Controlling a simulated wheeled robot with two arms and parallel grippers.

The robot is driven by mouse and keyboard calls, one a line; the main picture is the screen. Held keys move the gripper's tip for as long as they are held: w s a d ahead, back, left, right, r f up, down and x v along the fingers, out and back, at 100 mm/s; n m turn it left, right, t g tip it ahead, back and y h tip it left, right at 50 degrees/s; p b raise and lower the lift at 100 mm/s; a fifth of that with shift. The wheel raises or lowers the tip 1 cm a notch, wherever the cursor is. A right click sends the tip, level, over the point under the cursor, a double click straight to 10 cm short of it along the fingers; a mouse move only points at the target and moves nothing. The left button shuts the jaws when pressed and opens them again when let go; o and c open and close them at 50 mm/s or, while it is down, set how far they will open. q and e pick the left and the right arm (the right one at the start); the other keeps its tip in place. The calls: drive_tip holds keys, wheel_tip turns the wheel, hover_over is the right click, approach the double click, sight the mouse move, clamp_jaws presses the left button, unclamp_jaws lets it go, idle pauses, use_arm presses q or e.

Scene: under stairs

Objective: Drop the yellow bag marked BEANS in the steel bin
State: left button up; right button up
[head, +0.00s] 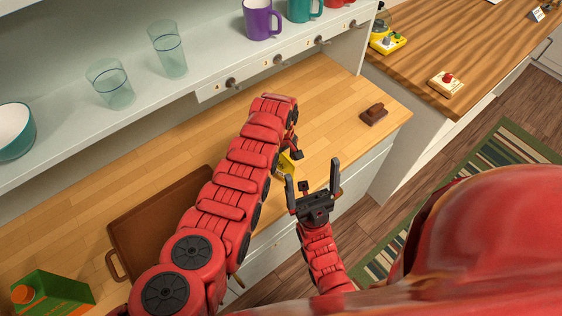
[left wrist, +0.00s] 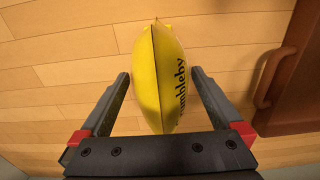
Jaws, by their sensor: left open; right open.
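A yellow bag (head: 285,165) lies on the wooden counter, partly hidden behind my left arm in the head view. In the left wrist view the yellow bag (left wrist: 158,75) shows dark lettering ending in "umbleby"; the word BEANS is not visible. My left gripper (head: 294,148) is open, and in the left wrist view its fingers (left wrist: 160,82) stand on either side of the bag, with gaps visible. My right gripper (head: 313,175) is open and empty, in front of the counter's edge. No steel bin is in view.
A brown board (head: 140,225) lies on the counter, also in the left wrist view (left wrist: 297,75). A green carton (head: 55,293) stands front left, and a small brown block (head: 374,114) lies right. A shelf (head: 140,115) with glasses and mugs runs above.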

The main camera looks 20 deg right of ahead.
use_arm(q)
drive_tip(key=shift+s+f, duration=0.1)
drive_tip(key=shift+f, duration=0.25)
drive_tip(key=shift+c, duration=0.3)
clamp_jaws()
